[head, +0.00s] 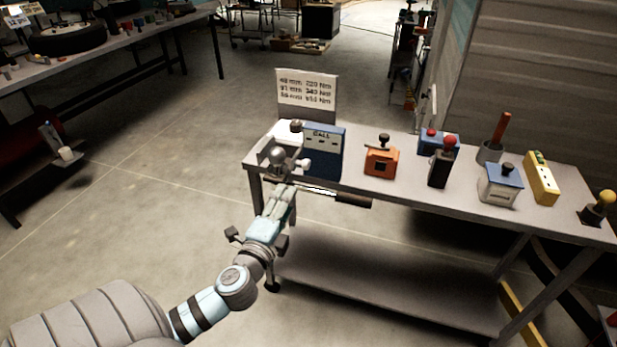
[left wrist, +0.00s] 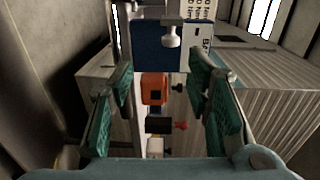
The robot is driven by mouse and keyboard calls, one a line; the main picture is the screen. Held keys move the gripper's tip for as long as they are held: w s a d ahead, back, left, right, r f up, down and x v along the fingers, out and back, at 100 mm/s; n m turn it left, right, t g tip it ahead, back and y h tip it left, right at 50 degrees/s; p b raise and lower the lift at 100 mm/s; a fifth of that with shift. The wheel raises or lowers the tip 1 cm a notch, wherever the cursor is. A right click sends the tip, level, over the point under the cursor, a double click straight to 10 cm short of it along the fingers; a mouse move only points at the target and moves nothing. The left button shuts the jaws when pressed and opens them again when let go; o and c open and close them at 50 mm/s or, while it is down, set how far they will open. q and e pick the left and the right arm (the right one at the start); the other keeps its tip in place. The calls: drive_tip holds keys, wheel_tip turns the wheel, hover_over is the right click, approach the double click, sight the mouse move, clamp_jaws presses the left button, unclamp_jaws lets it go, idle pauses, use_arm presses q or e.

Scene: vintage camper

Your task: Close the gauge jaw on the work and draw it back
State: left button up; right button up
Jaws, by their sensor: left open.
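A grey gauge-like fitting (head: 278,158) stands at the table's left end, in front of a blue box (head: 324,152) lettered "CALL". A white knob (head: 304,165) sticks out on its right. In the left wrist view a pale knob (left wrist: 172,39) on a grey stem shows before the blue box (left wrist: 147,45). My left gripper (head: 284,190) is just below the fitting in the head view, partly overlapping it. Its green-padded fingers (left wrist: 165,95) are apart, with nothing held between them. I cannot tell whether it touches the fitting. The jaw's opening and the work are not clear. My right gripper is out of view.
The table (head: 405,190) also bears an orange box (head: 381,160), a black box with a red knob (head: 442,165), a white-and-blue box (head: 500,185) and a yellow block (head: 541,178). A sign (head: 307,92) stands behind. A dark bar (head: 353,201) juts at the front edge.

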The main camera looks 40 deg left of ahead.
sight(305, 168)
use_arm(q)
drive_tip(key=x, duration=0.4)
drive_tip(key=r+x, duration=0.1)
drive_tip(key=x, duration=0.9)
drive_tip(key=shift+w+d+r, duration=0.15)
drive_tip(key=shift+d+r, duration=0.05)
drive_tip(key=shift+r, duration=0.2)
clamp_jaws()
